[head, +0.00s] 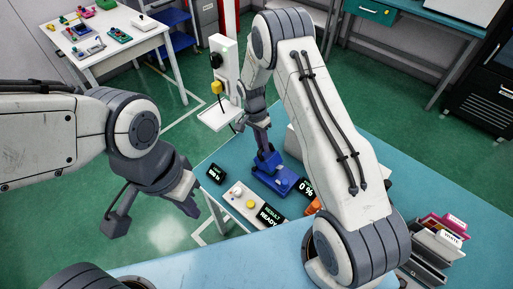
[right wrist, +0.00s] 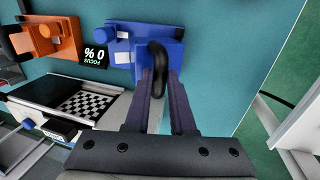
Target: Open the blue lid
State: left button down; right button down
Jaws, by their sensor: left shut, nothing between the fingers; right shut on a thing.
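The blue device (head: 275,180) stands on the teal table in the head view, with its blue lid part (head: 267,160) at the upper end. In the right wrist view the blue lid (right wrist: 172,47) carries a black curved handle (right wrist: 158,62). My right gripper (head: 264,146) is above the blue device and shut on the black handle; its fingers (right wrist: 165,85) show on either side of it. How far the lid is open I cannot tell. My left gripper (head: 189,207) is shut and empty, off the table's left edge.
A white panel with buttons and a READY display (head: 266,215) lies in front of the blue device. A 0 % focus display (right wrist: 95,55) and an orange device (right wrist: 55,40) are beside it. A checkerboard (right wrist: 88,104) is near. A stack of coloured holders (head: 440,235) stands at right.

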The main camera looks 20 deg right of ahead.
pick_arm(q)
jog(key=shift+w+d+f+b, duration=0.1)
jog(key=shift+w+f+b, duration=0.25)
jog(key=shift+f, duration=0.3)
pick_arm(e)
jog(key=shift+w+a+f, duration=0.1)
jog(key=shift+w+a, duration=0.25)
jog(key=shift+w, duration=0.3)
jog(key=shift+w+a, duration=0.1)
jog(key=c, duration=0.8)
grip_release()
jog(key=shift+o, duration=0.2)
pick_arm(q)
jog(key=shift+f, duration=0.1)
notch_tip(320, 180, down, 3)
jog(key=b, duration=0.3)
jog(key=shift+f+b, duration=0.15)
jog(key=shift+b, duration=0.15)
pick_arm(e)
jog(key=v, duration=1)
jog(key=shift+r, duration=0.25)
jog(key=shift+r, duration=0.1)
